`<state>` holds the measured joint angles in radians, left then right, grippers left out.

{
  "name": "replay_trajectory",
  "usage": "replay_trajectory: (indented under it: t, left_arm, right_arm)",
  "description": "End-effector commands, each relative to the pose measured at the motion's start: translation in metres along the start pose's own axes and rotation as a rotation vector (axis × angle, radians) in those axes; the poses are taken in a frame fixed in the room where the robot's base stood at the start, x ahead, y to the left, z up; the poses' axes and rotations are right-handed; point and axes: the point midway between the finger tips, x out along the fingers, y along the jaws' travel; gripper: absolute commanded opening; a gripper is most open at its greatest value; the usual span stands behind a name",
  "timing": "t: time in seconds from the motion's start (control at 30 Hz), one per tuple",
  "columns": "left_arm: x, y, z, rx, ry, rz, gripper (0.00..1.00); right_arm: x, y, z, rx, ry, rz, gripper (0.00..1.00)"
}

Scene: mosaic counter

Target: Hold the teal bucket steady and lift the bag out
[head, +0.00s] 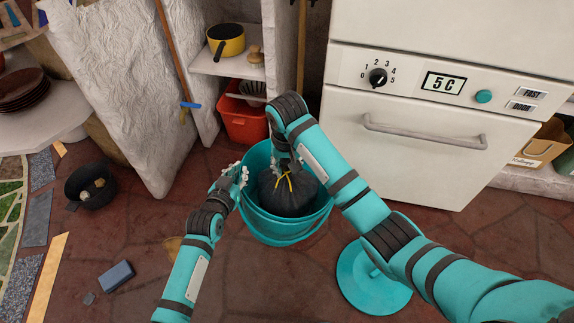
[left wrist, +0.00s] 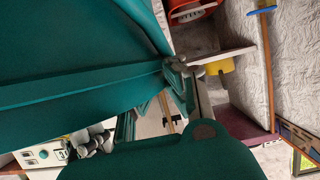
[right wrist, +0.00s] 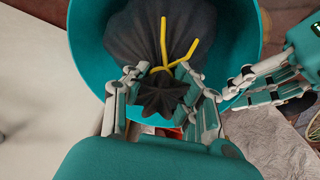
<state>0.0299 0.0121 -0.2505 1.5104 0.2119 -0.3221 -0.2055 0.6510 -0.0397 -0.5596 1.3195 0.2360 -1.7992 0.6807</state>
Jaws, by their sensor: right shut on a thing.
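The teal bucket (head: 285,230) stands on the floor in the middle of the head view. A black bag (head: 285,198) with a yellow tie sits inside it, below rim level. In the right wrist view the bag (right wrist: 170,45) has a gathered neck and the yellow tie (right wrist: 165,50) around it. My right gripper (head: 287,165) is shut on the bag's neck, a finger on each side (right wrist: 165,90). My left gripper (head: 235,180) is at the bucket's left rim, fingers parted. In the left wrist view its fingers (left wrist: 178,85) are close to the bucket wall (left wrist: 85,65); contact is unclear.
A teal lid (head: 365,280) lies on the floor right of the bucket. A white oven (head: 420,145) stands behind right, a red bin (head: 243,122) behind left. A black bowl (head: 90,187) and blue block (head: 116,276) are on the floor at left.

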Motion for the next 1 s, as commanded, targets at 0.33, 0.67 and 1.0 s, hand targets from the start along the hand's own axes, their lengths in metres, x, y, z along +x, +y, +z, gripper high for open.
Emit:
replay_trajectory:
  t: [0.33,0.67,1.0]
  left_arm:
    - [-0.0020,0.0001,-0.0099,-0.004,0.009,0.000,0.00]
    - [-0.0021,0.0000,-0.0077,-0.002,0.004,0.000,0.33]
    - [-0.0095,-0.0001,-0.0060,-0.001,0.002,0.000,0.33]
  right_arm:
    - [-0.0073,-0.0003,-0.0014,0.000,0.002,-0.001,0.00]
    - [-0.0072,-0.0004,-0.0014,0.000,0.002,-0.001,0.00]
    - [-0.0072,-0.0004,-0.0014,0.000,0.002,-0.001,0.00]
